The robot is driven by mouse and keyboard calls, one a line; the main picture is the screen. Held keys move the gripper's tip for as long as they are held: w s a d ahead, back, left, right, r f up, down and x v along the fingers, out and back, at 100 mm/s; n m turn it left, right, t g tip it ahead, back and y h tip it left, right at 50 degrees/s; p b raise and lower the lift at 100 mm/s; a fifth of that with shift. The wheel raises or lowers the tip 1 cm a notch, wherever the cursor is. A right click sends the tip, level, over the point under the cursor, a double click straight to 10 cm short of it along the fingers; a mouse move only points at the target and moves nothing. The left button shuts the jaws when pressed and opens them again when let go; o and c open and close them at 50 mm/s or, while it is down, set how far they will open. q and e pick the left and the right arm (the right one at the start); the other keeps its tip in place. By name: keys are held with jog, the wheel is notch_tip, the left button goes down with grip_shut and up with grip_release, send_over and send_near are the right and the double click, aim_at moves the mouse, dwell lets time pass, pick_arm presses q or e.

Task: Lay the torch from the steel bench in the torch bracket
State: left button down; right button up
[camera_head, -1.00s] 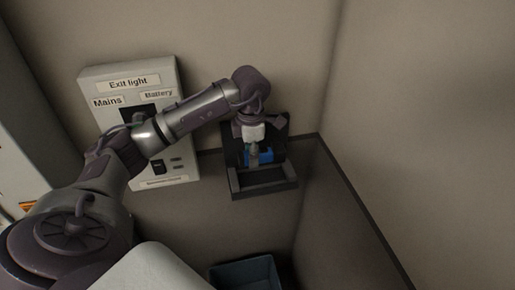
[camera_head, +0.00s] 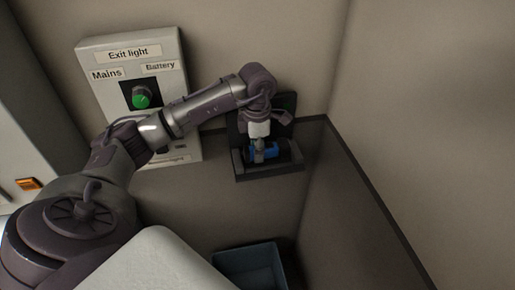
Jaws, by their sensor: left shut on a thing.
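The torch (camera_head: 283,150) is blue with a dark end. It is in my left gripper (camera_head: 259,153), which is shut on it and points down. The torch bracket (camera_head: 268,172) is a dark tray with a raised back plate, fixed at the wall. The torch shows within the outline of the bracket, just behind its front lip. I cannot tell whether it touches the bracket floor. The gripper hides the middle of the torch. My right gripper is not in view, and no steel bench can be made out.
An exit light panel (camera_head: 130,52) with a green knob (camera_head: 142,96) is on the wall at the left, partly behind my left arm. A blue-grey bin (camera_head: 249,258) stands below the bracket. A dark-edged panel (camera_head: 365,215) runs down to the right.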

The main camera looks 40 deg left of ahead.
pick_arm(q)
jog(key=shift+a, duration=0.1)
dwell(0.5)
jog(key=shift+f+b, duration=0.55)
jog(key=shift+b, duration=0.05)
dwell(0.5)
jog(key=c, duration=0.7)
grip_release()
jog(key=shift+o, duration=0.2)
jog(key=o, duration=0.3)
